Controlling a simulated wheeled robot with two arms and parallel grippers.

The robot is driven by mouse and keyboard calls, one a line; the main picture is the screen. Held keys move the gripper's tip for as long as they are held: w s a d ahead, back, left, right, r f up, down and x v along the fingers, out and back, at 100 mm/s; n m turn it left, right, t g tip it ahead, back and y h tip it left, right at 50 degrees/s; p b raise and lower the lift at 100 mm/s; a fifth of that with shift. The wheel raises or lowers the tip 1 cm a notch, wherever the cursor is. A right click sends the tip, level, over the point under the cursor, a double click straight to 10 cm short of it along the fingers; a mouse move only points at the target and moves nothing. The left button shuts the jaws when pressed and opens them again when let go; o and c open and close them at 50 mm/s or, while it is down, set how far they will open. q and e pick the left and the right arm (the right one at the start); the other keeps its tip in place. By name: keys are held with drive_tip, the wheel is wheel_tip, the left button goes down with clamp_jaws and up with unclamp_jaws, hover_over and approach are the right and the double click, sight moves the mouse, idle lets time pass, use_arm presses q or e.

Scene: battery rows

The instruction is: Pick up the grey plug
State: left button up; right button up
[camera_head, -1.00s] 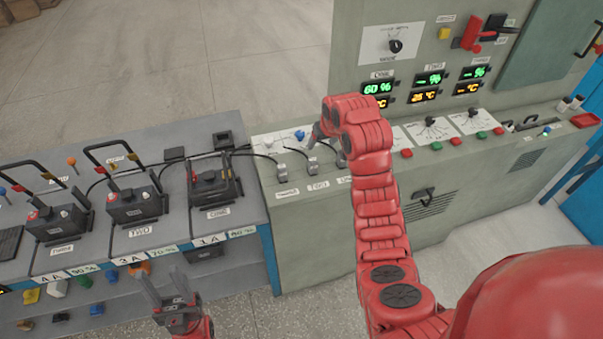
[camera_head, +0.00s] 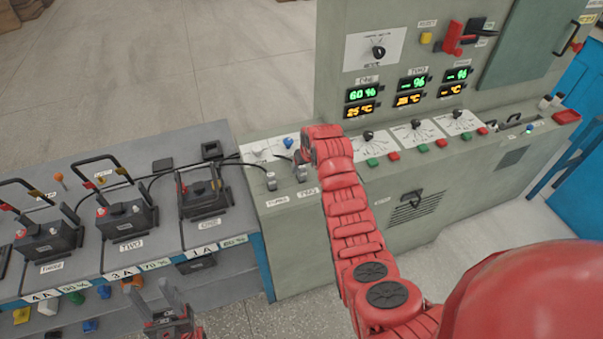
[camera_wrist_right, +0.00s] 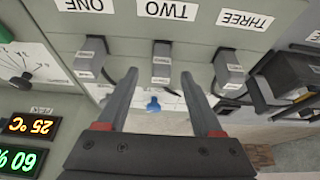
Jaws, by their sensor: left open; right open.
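Grey plugs sit in the sloped face of the green-grey console. The plug marked THREE (camera_head: 271,183) and the plug marked TWO (camera_head: 302,175) show in the head view; the one marked ONE is hidden there by my right arm. In the right wrist view, upside down, plug ONE (camera_wrist_right: 92,56), plug TWO (camera_wrist_right: 161,60) and plug THREE (camera_wrist_right: 229,72) stand in a row. My right gripper (camera_wrist_right: 159,78) is open, with plug TWO framed between its fingertips; contact cannot be told. My left gripper (camera_head: 172,297) is open and empty, low in front of the shelf.
Black cables (camera_head: 235,157) run from the plugs towards the batteries (camera_head: 205,193) on the grey bench at left. A blue knob (camera_wrist_right: 153,103) is near plug TWO. Console dials (camera_head: 368,136) and buttons lie right of my right gripper. The floor beyond is clear.

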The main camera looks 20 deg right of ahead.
sight(302, 168)
drive_tip(key=shift+w+a+f+p, duration=0.1)
drive_tip(key=shift+w+f+p, duration=0.25)
drive_tip(key=shift+f+p, duration=0.3)
drive_tip(key=shift+p+x, duration=0.5)
drive_tip(key=shift+x, duration=1.1)
drive_tip(key=shift+w+f, duration=0.15)
drive_tip(key=shift+f, duration=0.15)
clamp_jaws()
